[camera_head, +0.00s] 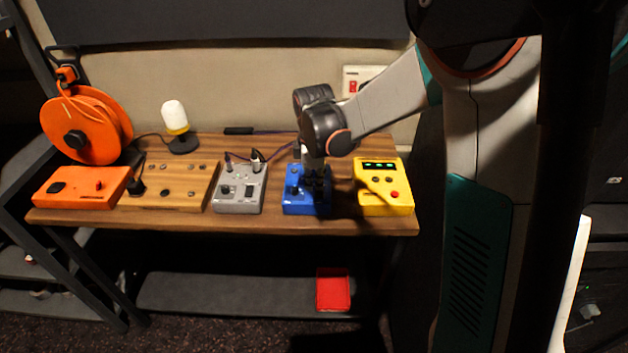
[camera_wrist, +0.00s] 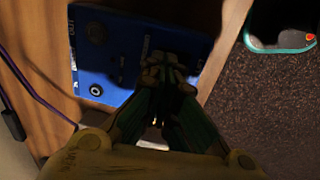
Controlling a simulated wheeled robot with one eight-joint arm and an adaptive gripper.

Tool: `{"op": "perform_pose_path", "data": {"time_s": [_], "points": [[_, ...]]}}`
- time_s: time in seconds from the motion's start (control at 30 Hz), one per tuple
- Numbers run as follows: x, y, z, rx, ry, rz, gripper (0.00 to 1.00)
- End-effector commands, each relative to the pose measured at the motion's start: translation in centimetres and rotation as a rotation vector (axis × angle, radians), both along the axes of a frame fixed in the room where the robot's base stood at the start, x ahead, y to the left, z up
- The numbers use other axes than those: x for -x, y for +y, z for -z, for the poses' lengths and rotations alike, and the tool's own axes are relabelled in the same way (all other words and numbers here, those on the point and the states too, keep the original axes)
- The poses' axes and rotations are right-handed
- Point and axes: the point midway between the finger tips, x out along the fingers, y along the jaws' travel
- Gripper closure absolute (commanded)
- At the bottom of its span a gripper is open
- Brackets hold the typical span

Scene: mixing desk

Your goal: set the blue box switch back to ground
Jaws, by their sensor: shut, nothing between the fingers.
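The blue box (camera_head: 299,205) lies on the wooden desk between a grey box and a yellow box. My gripper (camera_head: 316,180) points down over the right part of the blue box, and its fingers are shut with nothing between them. In the wrist view the blue box (camera_wrist: 112,62) shows white lettering, a round black knob and a white-ringed round part. The gripper's fingertips (camera_wrist: 168,72) cover part of the box's face there. The switch is not clearly visible behind the fingers, so its position and any contact cannot be told.
The grey box (camera_head: 239,190) with plugged cables stands left of the blue box, and the yellow box (camera_head: 384,187) stands close on its right. A wooden panel (camera_head: 168,185), an orange box (camera_head: 82,188), a cable reel (camera_head: 86,125) and a lamp (camera_head: 175,117) are farther left.

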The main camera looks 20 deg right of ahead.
Motion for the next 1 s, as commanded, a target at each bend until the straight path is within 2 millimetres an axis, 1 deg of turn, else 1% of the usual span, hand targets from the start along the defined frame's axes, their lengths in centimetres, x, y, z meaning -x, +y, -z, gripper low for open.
{"op": "perform_pose_path", "data": {"time_s": [0.1, 0.2, 0.47, 0.83, 1.0], "points": [[-0.1, 0.0, 0.1, 0.0, 0.0, 0.0, 1.0], [-0.3, -0.1, 0.8, -0.001, 0.003, 0.0, 1.0], [-0.2, -0.1, 0.7, -0.001, 0.004, 0.0, 1.0], [1.0, 0.4, 0.4, -0.001, 0.005, -0.001, 1.0], [1.3, 0.4, 0.4, -0.001, 0.005, -0.001, 1.0]]}}
